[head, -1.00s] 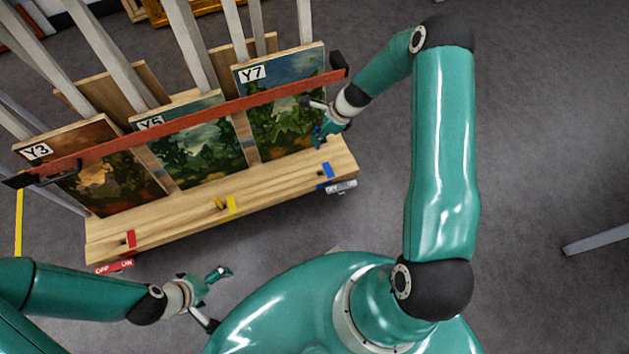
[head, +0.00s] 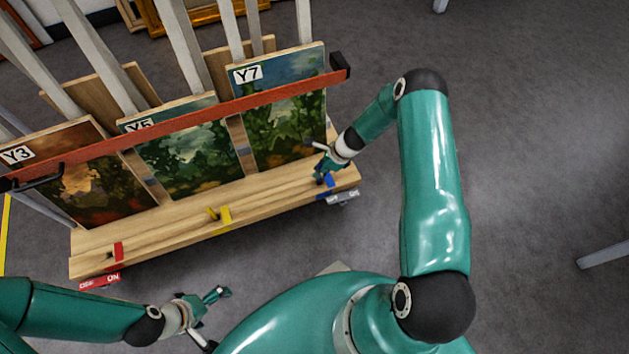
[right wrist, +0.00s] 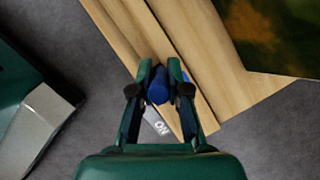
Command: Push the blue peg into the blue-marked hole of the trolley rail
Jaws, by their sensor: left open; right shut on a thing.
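The blue peg (right wrist: 157,86) is held between the fingertips of my right gripper (right wrist: 160,72) in the right wrist view. In the head view my right gripper (head: 322,174) is low over the right end of the wooden trolley rail (head: 270,197), right by the blue mark (head: 328,183). The gripper hides the peg's lower end and the hole, so I cannot tell whether the peg is in it. The rail also shows in the right wrist view (right wrist: 190,60). My left gripper (head: 222,292) is open and empty, in front of the rail and apart from it.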

